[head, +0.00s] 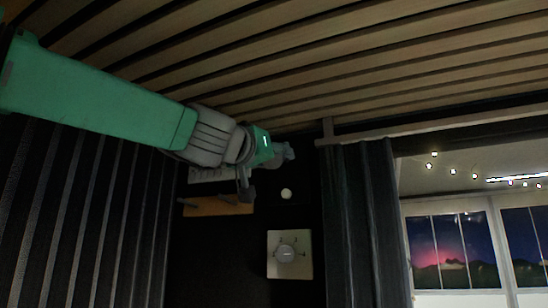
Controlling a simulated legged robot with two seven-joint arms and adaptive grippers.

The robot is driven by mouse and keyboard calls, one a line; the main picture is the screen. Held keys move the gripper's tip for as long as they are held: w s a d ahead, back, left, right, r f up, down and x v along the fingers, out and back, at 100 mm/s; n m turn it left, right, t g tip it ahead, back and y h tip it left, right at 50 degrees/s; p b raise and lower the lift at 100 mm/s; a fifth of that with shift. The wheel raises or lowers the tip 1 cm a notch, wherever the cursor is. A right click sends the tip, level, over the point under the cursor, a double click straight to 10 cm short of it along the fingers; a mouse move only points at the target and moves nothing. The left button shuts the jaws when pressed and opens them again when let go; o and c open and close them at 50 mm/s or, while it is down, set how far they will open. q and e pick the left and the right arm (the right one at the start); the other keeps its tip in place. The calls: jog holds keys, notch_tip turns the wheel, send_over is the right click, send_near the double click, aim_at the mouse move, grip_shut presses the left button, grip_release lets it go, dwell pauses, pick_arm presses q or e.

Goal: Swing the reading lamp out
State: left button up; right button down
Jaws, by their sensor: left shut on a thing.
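My left arm comes in from the left, and its gripper (272,157) is at the dark wall panel in the middle of the head view. The gripper is shut on the reading lamp. The lamp is small, dark and mostly hidden by the gripper, so its angle is hard to tell. A short dark part (246,187) hangs just below the gripper; I cannot tell whether it is lamp or finger. My right gripper is out of view.
A pale round disc (286,193) and a square plate with a dial (289,254) are on the dark panel. A wooden ledge (216,206) is below the wrist. Dark curtains (360,220) hang on the right, and a slatted ceiling (330,60) is close above the arm.

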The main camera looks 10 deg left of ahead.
pick_arm(q)
jog(key=shift+a+r+g+y, duration=0.1)
jog(key=shift+r+g+y, duration=0.25)
jog(key=shift+g+y, duration=0.6)
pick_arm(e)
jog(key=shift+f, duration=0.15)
pick_arm(q)
jog(key=shift+s+g+h, duration=0.1)
jog(key=shift+g+h, duration=0.15)
jog(key=o, duration=1.1)
jog(key=shift+r, duration=0.1)
jog(key=shift+c, duration=0.2)
jog(key=shift+o, duration=0.3)
jog(key=shift+w, duration=0.35)
jog(key=shift+s, duration=0.3)
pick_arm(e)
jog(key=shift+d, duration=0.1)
pick_arm(q)
jog(key=shift+w+d, duration=0.1)
jog(key=shift+d, duration=0.1)
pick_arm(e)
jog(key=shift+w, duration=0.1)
